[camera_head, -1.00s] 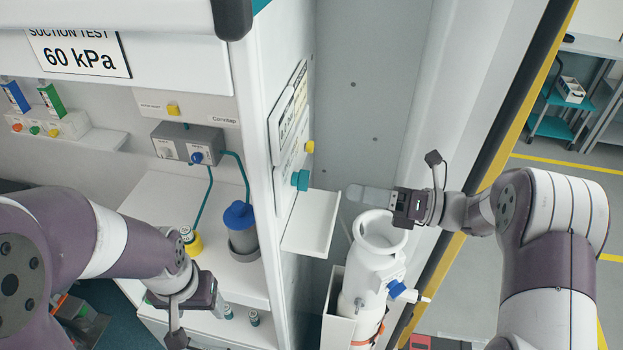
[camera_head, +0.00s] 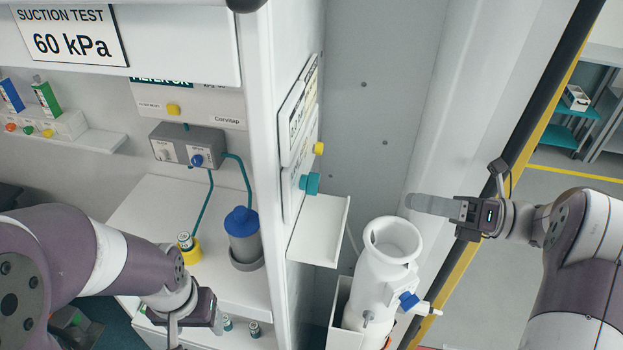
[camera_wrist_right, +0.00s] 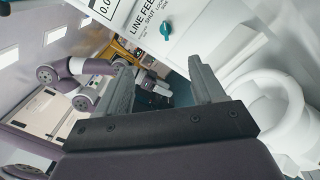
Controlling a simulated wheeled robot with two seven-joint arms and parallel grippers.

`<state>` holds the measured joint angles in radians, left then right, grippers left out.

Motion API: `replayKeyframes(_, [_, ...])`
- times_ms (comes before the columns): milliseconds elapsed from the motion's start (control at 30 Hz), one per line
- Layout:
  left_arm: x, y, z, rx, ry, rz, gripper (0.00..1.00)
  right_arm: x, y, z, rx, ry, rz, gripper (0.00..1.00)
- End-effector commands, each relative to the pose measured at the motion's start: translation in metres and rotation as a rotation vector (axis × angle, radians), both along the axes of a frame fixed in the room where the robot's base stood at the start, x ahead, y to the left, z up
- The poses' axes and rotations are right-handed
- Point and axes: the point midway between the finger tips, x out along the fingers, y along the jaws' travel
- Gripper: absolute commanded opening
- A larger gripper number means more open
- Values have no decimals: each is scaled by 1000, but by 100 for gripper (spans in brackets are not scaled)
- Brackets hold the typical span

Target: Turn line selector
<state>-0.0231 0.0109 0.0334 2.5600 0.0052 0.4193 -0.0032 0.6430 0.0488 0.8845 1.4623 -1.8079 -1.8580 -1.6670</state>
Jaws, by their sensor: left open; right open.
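A teal knob (camera_head: 310,183) sticks out from the side panel of the white cabinet, below a yellow knob (camera_head: 318,148). In the right wrist view the teal knob (camera_wrist_right: 166,28) is beside a label that starts "LINE FEE". The knob's exact setting is too small to tell. My right gripper (camera_head: 412,203) is well to the right of the knob, its fingers pointing left towards the panel. In its wrist view the two fingers (camera_wrist_right: 161,66) are apart with nothing between them. My left gripper (camera_head: 217,312) is low at the cabinet's shelf, its fingertips hardly showing.
A white tray (camera_head: 320,228) juts out below the teal knob. A white canister (camera_head: 392,240) with a blue valve stands below my right gripper. A blue-topped jar (camera_head: 242,235) and a small can in a yellow holder stand on the shelf. A yellow-edged door frame is at right.

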Motion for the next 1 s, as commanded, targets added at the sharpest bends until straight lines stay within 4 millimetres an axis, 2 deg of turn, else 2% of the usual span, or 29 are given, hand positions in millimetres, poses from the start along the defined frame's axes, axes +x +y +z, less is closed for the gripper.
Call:
replayKeyframes(267, [0,0,0,0,0,0,68,-4,1,2,-2,-4,1,68])
replayKeyframes(467, [0,0,-15,0,0,0,68,-4,1,-2,-3,-5,0,68])
replayKeyframes(733, [0,0,-14,0,0,0,68,-4,-1,1,-2,-4,-1,68])
replayKeyframes(867, [-1,0,-24,0,0,0,68,-9,-21,-3,-2,-4,-4,68])
replayKeyframes(1000, [-1,-1,-38,0,0,0,68,-21,-59,-6,-1,-4,-3,68])
